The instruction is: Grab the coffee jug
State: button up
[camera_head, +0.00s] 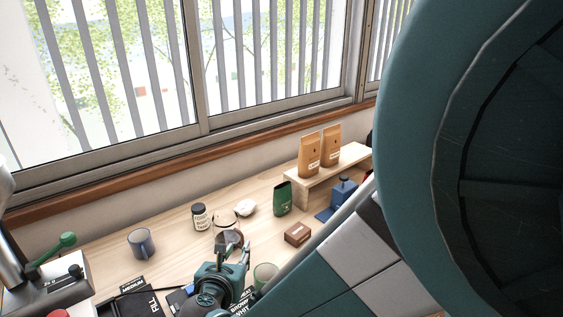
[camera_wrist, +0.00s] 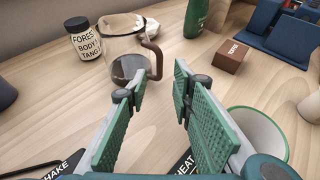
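The coffee jug (camera_head: 226,237) is a glass jug with dark coffee in its lower part and a brown handle. It stands on the wooden table, near the middle of the head view. In the wrist view the jug (camera_wrist: 122,62) is upright at the upper left, its handle on the right side. My gripper (camera_head: 233,252) is in front of the jug in the head view and overlaps its lower part. In the wrist view my gripper (camera_wrist: 157,80) is open, with nothing between its green pads. Its fingertips are just short of the jug and its handle.
A green-rimmed cup (camera_wrist: 262,134) stands close to the right finger. A blue-grey mug (camera_head: 141,243) stands at left. Bare table lies between mug and jar.

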aim_at(242, 243)
jog(key=shift+b+x, duration=0.85)
jog(key=shift+x, duration=1.6)
jog(key=shift+a, duration=0.1)
grip_shut()
